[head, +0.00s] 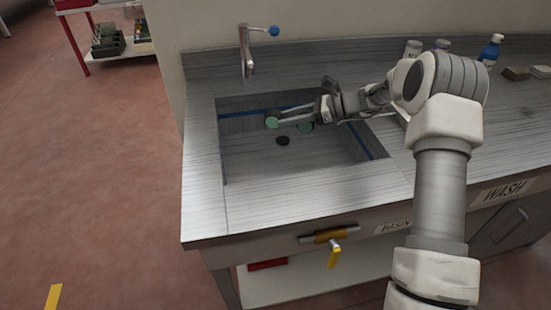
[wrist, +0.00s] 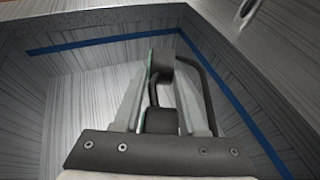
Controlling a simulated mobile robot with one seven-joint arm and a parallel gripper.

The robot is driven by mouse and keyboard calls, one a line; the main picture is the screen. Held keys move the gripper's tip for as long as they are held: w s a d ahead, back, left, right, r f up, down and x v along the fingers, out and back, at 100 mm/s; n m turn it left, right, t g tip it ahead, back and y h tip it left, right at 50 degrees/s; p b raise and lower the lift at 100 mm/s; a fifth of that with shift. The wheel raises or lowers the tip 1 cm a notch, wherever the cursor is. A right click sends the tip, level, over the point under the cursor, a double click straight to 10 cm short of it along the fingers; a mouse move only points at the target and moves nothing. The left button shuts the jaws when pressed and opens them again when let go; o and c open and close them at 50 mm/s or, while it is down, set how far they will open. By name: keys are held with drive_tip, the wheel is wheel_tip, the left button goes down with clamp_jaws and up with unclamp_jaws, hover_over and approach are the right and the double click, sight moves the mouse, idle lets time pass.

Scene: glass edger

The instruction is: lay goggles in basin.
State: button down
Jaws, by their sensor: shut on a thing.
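The goggles have green round lenses (head: 272,122) and a dark frame and strap. In the wrist view the dark goggles frame (wrist: 160,62) sits between the two grey fingers of my gripper (wrist: 158,95), and a strap loops out to the right. The basin (head: 240,165) is a grey sunken sink with a blue line around its inner walls. The goggles appear within its opening; I cannot tell whether they touch the floor.
A tap (head: 244,55) with a blue knob stands behind the basin. A dark drain (head: 283,141) is in the basin floor. A blue bottle (head: 490,52) and other small items stand on the counter at the back right. The counter left of the basin is clear.

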drive_tip(key=s+a+f, duration=0.2)
drive_tip(key=s+a+f+b, duration=0.1)
drive_tip(key=s+a+f, duration=0.1)
drive_tip(key=a, duration=0.1)
drive_tip(key=s+a+f+b, duration=0.1)
drive_tip(key=s+a+f, duration=0.1)
drive_tip(key=a, duration=0.1)
drive_tip(key=shift+s, duration=0.1)
drive_tip(key=shift+f+b, duration=0.8)
drive_tip(key=shift+f, duration=1.2)
drive_tip(key=shift+f, duration=0.15)
drive_tip(key=shift+c, duration=2.3)
unclamp_jaws()
